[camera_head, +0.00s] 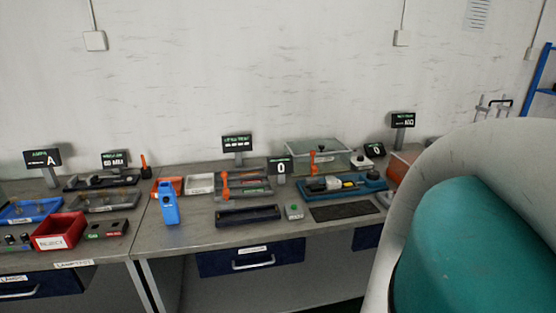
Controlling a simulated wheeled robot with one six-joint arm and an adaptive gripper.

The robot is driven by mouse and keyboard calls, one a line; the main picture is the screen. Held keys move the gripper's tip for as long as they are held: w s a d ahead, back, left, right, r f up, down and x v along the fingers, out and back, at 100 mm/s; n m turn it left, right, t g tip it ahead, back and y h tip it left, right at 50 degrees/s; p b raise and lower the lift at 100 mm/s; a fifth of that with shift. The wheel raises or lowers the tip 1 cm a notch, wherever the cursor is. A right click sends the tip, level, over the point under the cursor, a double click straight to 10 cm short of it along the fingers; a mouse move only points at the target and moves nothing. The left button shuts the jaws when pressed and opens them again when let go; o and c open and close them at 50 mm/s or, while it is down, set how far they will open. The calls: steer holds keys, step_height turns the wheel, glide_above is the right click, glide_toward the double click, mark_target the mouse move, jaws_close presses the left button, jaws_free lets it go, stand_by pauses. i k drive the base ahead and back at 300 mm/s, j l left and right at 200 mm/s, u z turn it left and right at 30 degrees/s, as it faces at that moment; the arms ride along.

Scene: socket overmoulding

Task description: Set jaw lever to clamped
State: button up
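Two orange levers stand on the workbench. One orange lever (225,185) rises upright at the left end of a grey fixture (257,188) in the middle of the bench. The other orange lever (313,161) stands upright at the front of a clear-lidded box (336,150). I cannot tell from this distance which is the jaw lever or which position counts as clamped. My gripper is out of view. A large white and teal link of my arm fills the right side and hides that end of the bench.
A blue upright device (168,204) stands near the front edge. A red reject bin (60,232) and a blue tray (32,211) are at left. A dark tray (247,216), a small box with a green button (294,211) and a black mat (341,211) lie in front of the fixtures.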

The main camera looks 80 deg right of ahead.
mark_target(314, 169)
steer(key=i+z, duration=0.1)
steer(key=i, duration=0.8)
steer(key=i+j+z, duration=0.1)
steer(key=i, duration=0.8)
steer(key=i+j+z, duration=0.15)
steer(key=z, duration=2.75)
